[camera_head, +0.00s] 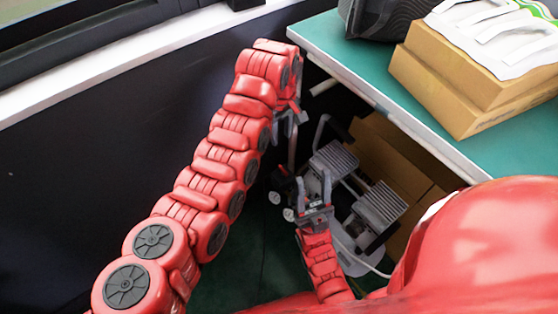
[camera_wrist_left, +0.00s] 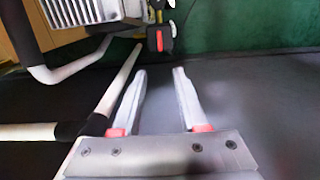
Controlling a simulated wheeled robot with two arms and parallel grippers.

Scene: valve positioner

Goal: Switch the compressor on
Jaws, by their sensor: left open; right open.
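The compressor (camera_head: 385,205) stands on the floor below the green bench, with grey ribbed cylinder heads and a tubular handle. It also shows at the top left of the left wrist view (camera_wrist_left: 75,10). There, a small black box with a red part (camera_wrist_left: 163,40) hangs at the top, ahead of the fingers and apart from them. My left gripper (camera_wrist_left: 158,72) is open and empty. In the head view its fingers are partly hidden near the bench edge. My right gripper (camera_head: 313,182) is open, its fingers pointing up in front of the compressor, with nothing visible between them.
The green bench (camera_head: 345,45) overhangs the compressor on the right, with a cardboard box (camera_head: 455,85) on top. More cardboard (camera_head: 385,150) stands behind the compressor. Pale tubes (camera_wrist_left: 115,85) lie close left of my left fingers. A dark wall (camera_head: 90,165) is at left.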

